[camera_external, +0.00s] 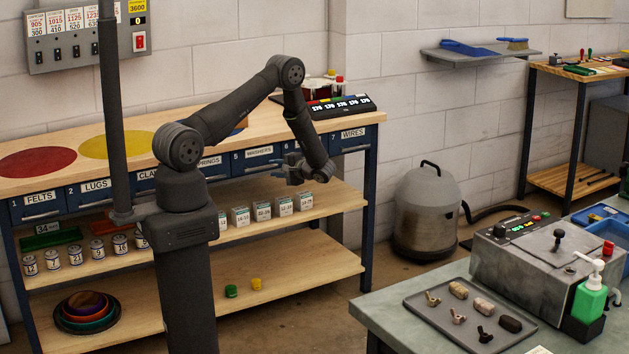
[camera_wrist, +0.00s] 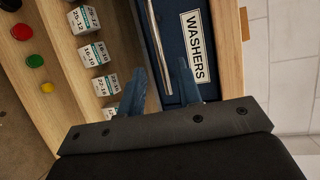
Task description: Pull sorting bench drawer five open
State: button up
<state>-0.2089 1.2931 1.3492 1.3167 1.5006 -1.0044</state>
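Drawer five is a dark blue drawer front with a white WASHERS label (camera_external: 260,152), in the upper row of the sorting bench; it looks closed. In the wrist view its front (camera_wrist: 183,45) fills the upper middle, with a pale bar handle (camera_wrist: 158,45) running along it. My gripper (camera_external: 280,171) is in front of this drawer, just below the label. In the wrist view my two blue fingers (camera_wrist: 160,85) are apart, with the handle's lower end appearing between them. They hold nothing that I can see; whether they touch the handle I cannot tell.
Drawer seven, labelled WIRES (camera_external: 353,133), is to the right. Small white boxes (camera_external: 262,211) line the shelf below. A green cap (camera_external: 231,291) and a yellow cap (camera_external: 256,283) lie lower. A grey vacuum drum (camera_external: 425,213) stands right of the bench.

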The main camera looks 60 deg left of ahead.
aim_at(262, 167)
jog(key=x, duration=0.7)
jog(key=shift+a, duration=0.1)
grip_shut()
